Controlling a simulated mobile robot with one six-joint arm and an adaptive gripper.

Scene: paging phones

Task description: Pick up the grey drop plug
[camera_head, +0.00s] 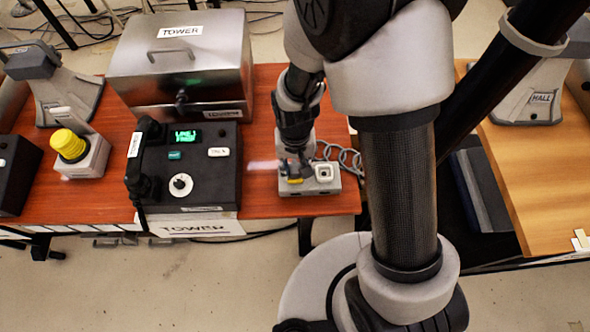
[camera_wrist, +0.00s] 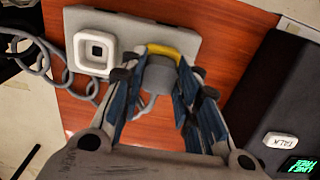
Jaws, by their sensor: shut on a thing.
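The grey drop plug (camera_wrist: 158,75) is a short, rounded grey body between my finger pads in the wrist view. My gripper (camera_head: 293,172) is shut on it, low over the grey socket box (camera_head: 312,187) at the table's front right. The yellow-marked part (camera_wrist: 172,50) of the box lies right at the plug's far end. I cannot tell whether the plug is still seated there. The white square socket (camera_head: 323,172) is beside it and looks empty.
The black TOWER phone console (camera_head: 210,185), with handset (camera_head: 143,165), stands left of my gripper. A metal TOWER box (camera_head: 180,65) is behind it. A yellow button (camera_head: 68,145) is farther left. A separate wooden table (camera_head: 535,165) with a HALL unit (camera_head: 540,95) is at right.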

